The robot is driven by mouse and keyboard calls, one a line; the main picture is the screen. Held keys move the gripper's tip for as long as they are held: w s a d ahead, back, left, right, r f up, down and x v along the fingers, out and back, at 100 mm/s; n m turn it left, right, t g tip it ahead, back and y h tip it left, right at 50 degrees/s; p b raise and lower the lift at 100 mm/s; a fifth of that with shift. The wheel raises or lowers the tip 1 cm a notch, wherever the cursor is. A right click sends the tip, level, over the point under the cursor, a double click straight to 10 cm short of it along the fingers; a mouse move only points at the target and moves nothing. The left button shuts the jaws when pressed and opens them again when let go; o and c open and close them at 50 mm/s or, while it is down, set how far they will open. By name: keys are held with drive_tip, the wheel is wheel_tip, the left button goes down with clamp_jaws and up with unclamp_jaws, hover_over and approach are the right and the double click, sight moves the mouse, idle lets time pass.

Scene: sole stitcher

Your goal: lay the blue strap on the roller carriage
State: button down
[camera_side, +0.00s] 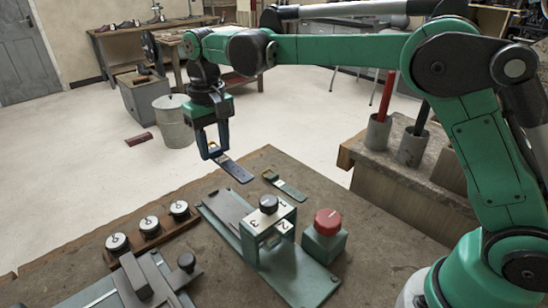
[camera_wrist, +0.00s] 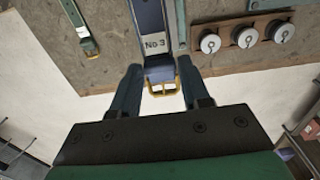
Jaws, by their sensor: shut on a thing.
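The blue strap (camera_side: 235,169), marked "No 3" with a gold buckle, is held by its buckle end in my gripper (camera_side: 213,153). The strap extends away from the fingers, its far end appearing near the back edge of the bench. In the wrist view the strap (camera_wrist: 151,25) lies between the fingertips (camera_wrist: 160,78), with the buckle toward my palm. The roller carriage appears to be the flat grey plate (camera_side: 226,207) on the green stitcher base, below and apart from the strap. A numbered block with a black knob (camera_side: 268,213) stands at the plate's near end.
A green strap (camera_side: 287,187) with a buckle lies on the bench (camera_side: 370,233). A red knob on a green box (camera_side: 324,238) stands right of the numbered block.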

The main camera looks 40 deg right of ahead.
sight(223, 203)
wheel_tip(223, 203, down, 12)
drive_tip(key=shift+r, duration=0.15)
idle(0.3)
drive_tip(key=shift+c, duration=2.1)
unclamp_jaws()
